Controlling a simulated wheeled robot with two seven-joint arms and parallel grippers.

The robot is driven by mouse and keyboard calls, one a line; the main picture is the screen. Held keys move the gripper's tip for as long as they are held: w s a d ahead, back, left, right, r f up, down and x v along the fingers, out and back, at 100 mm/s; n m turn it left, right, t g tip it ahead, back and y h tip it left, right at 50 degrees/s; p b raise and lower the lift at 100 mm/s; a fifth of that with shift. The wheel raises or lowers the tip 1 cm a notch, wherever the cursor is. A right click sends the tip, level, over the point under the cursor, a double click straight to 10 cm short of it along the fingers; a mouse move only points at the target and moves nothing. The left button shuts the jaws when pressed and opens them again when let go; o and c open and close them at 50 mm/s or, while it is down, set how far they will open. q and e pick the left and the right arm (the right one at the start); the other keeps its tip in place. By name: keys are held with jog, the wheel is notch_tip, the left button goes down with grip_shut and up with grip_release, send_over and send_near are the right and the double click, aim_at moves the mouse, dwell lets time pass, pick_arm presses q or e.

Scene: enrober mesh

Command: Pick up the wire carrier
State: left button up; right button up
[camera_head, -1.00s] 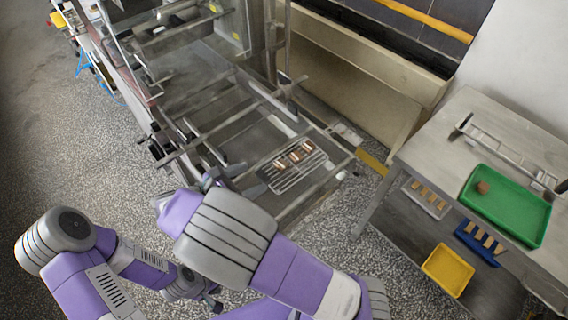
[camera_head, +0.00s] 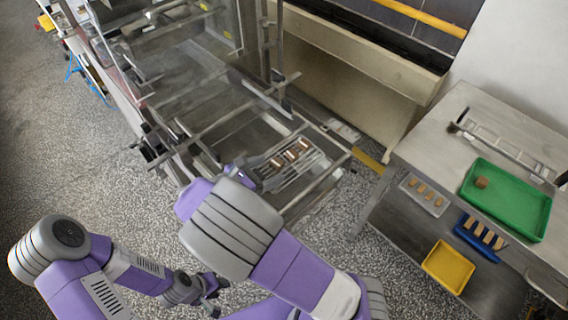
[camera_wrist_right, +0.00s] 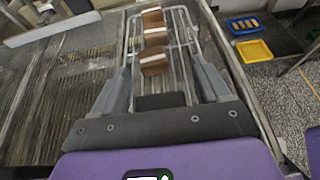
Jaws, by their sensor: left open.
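The wire carrier (camera_head: 284,179) is a light wire rack with brown pieces on it, lying on the enrober's front mesh. In the right wrist view the carrier (camera_wrist_right: 184,82) stretches away from me, with three brown pieces in a row. My right gripper (camera_head: 247,176) is at the carrier's near left end. In the right wrist view its two grey fingers (camera_wrist_right: 162,75) stand apart, one along each side of the carrier. Whether they press on its wires cannot be told. My left gripper (camera_head: 213,285) is open and low over the floor, away from the carrier.
Enrober bars (camera_head: 215,130) and frame rails surround the mesh. At right a grey table (camera_head: 420,135) bears a green tray (camera_head: 510,220) with a brown piece and a metal rack (camera_head: 510,150). Below are a yellow tray (camera_head: 447,268) and a blue tray (camera_head: 468,237).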

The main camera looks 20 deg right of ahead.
jog(key=c, duration=1.1)
jog(key=shift+o, duration=0.2)
